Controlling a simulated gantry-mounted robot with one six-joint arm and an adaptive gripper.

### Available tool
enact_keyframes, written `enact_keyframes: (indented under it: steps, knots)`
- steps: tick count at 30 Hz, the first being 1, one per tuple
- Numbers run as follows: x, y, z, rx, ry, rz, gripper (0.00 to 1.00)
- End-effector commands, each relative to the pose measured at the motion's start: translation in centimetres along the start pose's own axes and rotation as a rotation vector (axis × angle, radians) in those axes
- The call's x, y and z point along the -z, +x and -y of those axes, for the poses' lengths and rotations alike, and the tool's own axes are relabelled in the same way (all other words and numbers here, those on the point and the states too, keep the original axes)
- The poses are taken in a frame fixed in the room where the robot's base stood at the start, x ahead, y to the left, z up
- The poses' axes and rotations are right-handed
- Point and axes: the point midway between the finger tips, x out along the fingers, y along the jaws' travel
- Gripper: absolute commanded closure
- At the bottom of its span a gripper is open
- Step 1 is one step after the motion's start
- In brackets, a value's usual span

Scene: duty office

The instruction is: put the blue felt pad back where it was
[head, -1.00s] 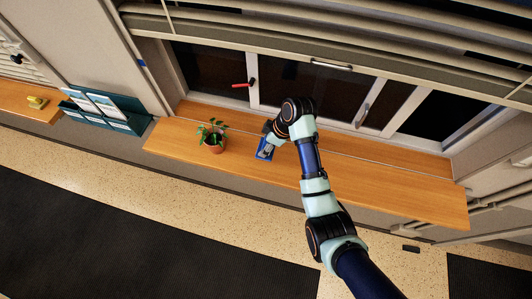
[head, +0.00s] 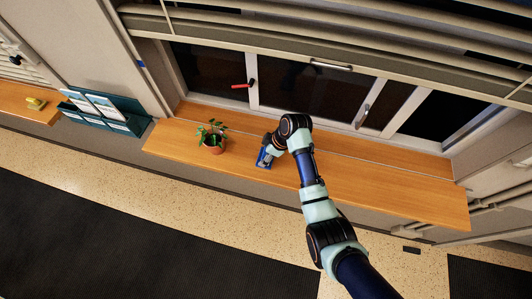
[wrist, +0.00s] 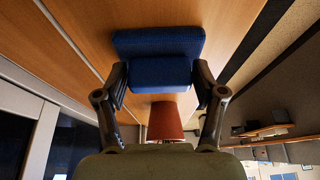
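The blue felt pad (wrist: 160,42) shows as a wide, rounded slab with a narrower blue block (wrist: 161,74) joined to it. In the wrist view, my gripper (wrist: 160,72) has one finger at each side of the narrower block, with hardly any gap, and appears shut on it. In the head view, my gripper (head: 268,152) is low over the wooden sill, right of the potted plant, and the blue pad (head: 263,161) shows under it, partly hidden. I cannot tell whether the pad touches the sill.
The wooden sill (head: 380,195) is clear to the right. A potted plant (head: 213,145) stands close on the left; its red pot (wrist: 165,120) shows beyond the pad in the wrist view. A teal rack (head: 105,115) with cards is farther left. Window frames run behind.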

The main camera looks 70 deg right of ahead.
Motion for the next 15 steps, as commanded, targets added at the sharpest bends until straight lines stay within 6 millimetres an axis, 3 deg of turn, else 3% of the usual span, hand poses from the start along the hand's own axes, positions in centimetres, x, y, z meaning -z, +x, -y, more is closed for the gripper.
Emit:
enact_keyframes:
  steps: [11, 15]
  knots:
    - [0.1, -0.1, 0.0, 0.0, 0.0, 0.0, 0.13]
    - [0.2, -1.6, -0.1, -0.002, 0.0, -0.002, 0.13]
